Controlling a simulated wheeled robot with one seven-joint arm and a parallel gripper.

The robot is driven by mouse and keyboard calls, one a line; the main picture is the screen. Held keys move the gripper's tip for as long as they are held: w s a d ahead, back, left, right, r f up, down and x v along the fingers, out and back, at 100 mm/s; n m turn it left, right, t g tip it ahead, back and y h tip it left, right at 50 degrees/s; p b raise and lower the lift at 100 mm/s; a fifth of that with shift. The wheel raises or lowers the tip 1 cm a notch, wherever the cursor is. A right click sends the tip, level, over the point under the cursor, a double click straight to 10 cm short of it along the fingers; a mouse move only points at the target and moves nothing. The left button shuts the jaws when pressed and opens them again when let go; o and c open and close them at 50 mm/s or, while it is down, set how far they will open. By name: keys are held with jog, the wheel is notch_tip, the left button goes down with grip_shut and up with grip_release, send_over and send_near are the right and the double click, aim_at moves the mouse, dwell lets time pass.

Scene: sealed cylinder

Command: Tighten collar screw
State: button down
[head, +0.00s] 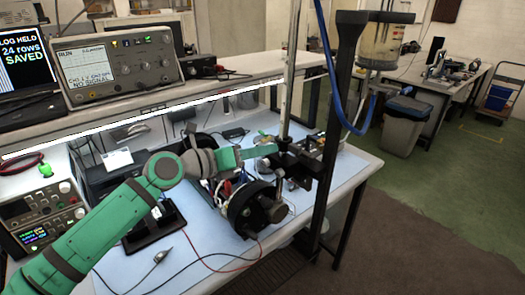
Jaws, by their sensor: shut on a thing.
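A black clamp collar (297,164) sits around the upright metal rod (289,75) at the bench's right side. My green arm reaches in from the lower left, and my gripper (272,149) is at the collar's left side. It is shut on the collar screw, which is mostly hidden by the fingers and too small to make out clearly. Below the collar, a black round-ended cylinder (243,212) with wires lies on the blue bench mat (190,262).
A thick black post (343,110) with a blue hose (325,50) stands just right of the rod. Red and black leads cross the mat's front. Instruments (38,215) stand at the left, and an oscilloscope (118,65) is on the shelf.

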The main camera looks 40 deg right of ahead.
jog(key=shift+w, duration=0.1)
dwell(0.3)
jog(key=c, duration=1.5)
grip_release()
jog(key=shift+c, duration=0.2)
jog(key=a+r, duration=0.1)
jog(key=a, duration=0.9)
jog(key=shift+s+a+r, duration=0.2)
jog(key=shift+a+r, duration=0.2)
